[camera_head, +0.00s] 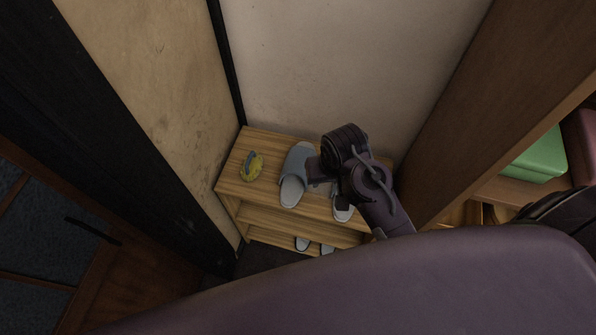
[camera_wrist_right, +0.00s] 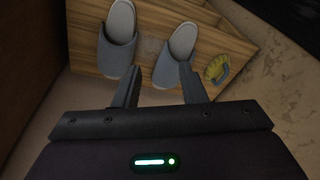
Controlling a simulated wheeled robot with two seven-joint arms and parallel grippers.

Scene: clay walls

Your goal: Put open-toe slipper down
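A blue-grey open-toe slipper (camera_head: 298,160) lies on the top board of the wooden shelf (camera_head: 262,208). It also shows in the right wrist view (camera_wrist_right: 168,70). A second matching slipper (camera_head: 343,213) lies to its right, partly hidden by my right arm; in the right wrist view it is the left one (camera_wrist_right: 120,55). My right gripper (camera_head: 318,172) is low over the shelf beside the first slipper. In the right wrist view its fingers (camera_wrist_right: 159,69) are apart, with one finger overlapping the slipper's blue end. Whether it touches is unclear. My left gripper is out of view.
A yellow object with a blue band (camera_head: 252,165) lies at the shelf's left end. More slippers (camera_head: 302,243) are on a lower level. Walls close in behind and left; a brown wooden panel (camera_head: 480,110) stands right. A green box (camera_head: 537,155) is beyond it.

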